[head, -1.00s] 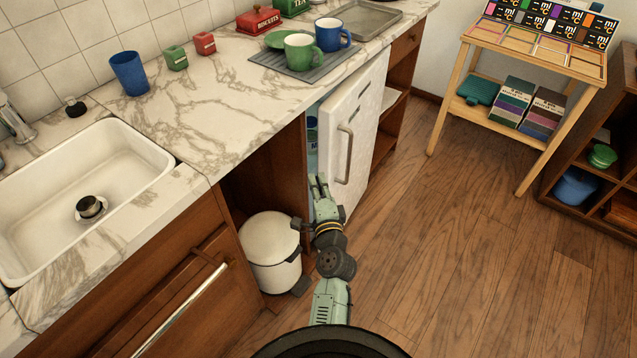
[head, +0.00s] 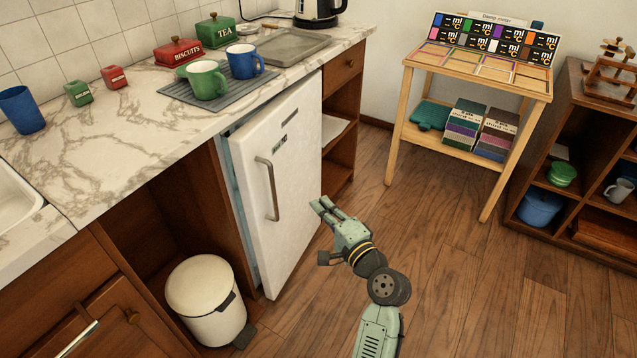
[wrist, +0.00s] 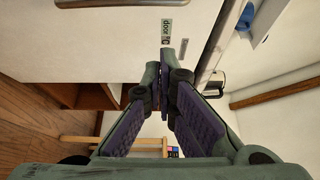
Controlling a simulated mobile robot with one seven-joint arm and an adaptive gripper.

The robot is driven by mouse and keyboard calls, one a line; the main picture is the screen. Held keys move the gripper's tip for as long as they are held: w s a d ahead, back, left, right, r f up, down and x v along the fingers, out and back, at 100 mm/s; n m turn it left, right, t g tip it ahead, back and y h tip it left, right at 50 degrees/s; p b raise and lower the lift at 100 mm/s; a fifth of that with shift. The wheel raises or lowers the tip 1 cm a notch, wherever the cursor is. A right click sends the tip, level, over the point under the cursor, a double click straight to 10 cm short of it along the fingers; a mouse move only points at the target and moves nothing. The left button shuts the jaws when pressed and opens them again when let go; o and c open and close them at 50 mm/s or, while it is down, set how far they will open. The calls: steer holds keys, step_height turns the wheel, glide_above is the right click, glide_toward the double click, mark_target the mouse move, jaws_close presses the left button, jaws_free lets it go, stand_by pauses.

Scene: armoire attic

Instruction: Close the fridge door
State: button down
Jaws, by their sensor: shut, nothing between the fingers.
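The white fridge door (head: 285,165) stands under the counter, slightly ajar, with a narrow gap along its left edge. Its grey vertical handle (head: 268,188) is on the left half of the door. My gripper (head: 318,206) is shut and empty, to the right of the handle in front of the door's right side. In the wrist view the fingers (wrist: 167,58) converge in front of the pale door face (wrist: 100,40), near a small "door" label (wrist: 167,27). I cannot tell whether the fingertips touch the door.
A white pedal bin (head: 205,300) stands on the floor left of the fridge. The counter (head: 130,140) above holds a green mug (head: 206,80) and a blue mug (head: 245,62) on a grey mat. A wooden stand (head: 475,80) is at the back right. The wooden floor between is clear.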

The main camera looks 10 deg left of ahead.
steer(key=p, duration=0.3)
glide_toward(259, 171)
steer(key=w+d, duration=0.2)
steer(key=w, duration=0.3)
steer(key=shift+a, duration=0.3)
steer(key=a+p, duration=0.1)
steer(key=a, duration=0.5)
steer(key=shift+w, duration=0.15)
